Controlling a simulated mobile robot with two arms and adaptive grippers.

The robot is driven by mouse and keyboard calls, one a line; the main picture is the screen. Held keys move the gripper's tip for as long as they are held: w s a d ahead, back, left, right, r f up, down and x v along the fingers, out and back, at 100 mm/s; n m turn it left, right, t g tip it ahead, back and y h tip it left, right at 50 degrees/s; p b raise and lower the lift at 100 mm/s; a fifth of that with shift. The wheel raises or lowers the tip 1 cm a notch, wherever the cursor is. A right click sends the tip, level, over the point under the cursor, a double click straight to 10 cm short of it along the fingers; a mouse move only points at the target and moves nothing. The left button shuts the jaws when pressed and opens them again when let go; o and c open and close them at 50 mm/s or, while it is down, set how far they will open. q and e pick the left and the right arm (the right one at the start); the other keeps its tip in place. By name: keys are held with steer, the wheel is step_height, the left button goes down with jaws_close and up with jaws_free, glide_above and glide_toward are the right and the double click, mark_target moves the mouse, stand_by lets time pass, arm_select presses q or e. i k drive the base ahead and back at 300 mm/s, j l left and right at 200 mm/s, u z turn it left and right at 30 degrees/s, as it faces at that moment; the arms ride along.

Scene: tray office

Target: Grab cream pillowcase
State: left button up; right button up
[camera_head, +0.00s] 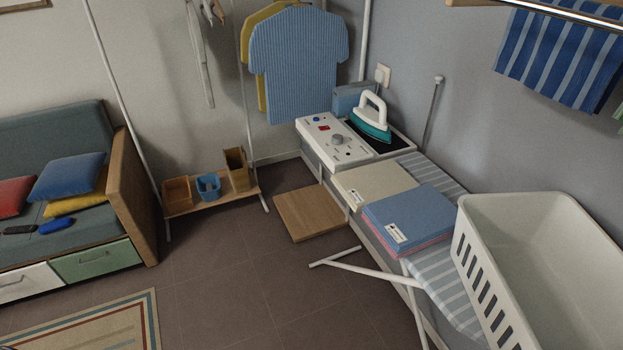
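A folded cream cloth (372,184), which looks like the cream pillowcase, lies flat on the striped ironing board (447,283). A small white label shows near its front left corner. It lies between the iron station and a folded blue cloth (415,212) with a pink one under it. The blue cloth is right beside the cream one; I cannot tell whether they touch. Neither of my grippers is in view.
A white laundry basket (476,276) stands at the board's right end. A teal iron (370,128) rests on the control unit (334,149) at the far end. A wooden board (310,213) sits low beside the ironing board.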

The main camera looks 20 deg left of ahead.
mark_target(360, 187)
steer(key=u, duration=0.2)
steer(key=z, duration=0.85)
steer(key=i+j+z, duration=0.15)
steer(key=j+z, duration=0.3)
steer(key=j, duration=0.2)
steer(key=i+j+z, duration=0.1)
steer(key=j+z, duration=0.4)
steer(key=j, duration=0.2)
steer(key=k+j+z, duration=0.1)
steer(key=j+z, duration=0.35)
steer(key=j, duration=0.25)
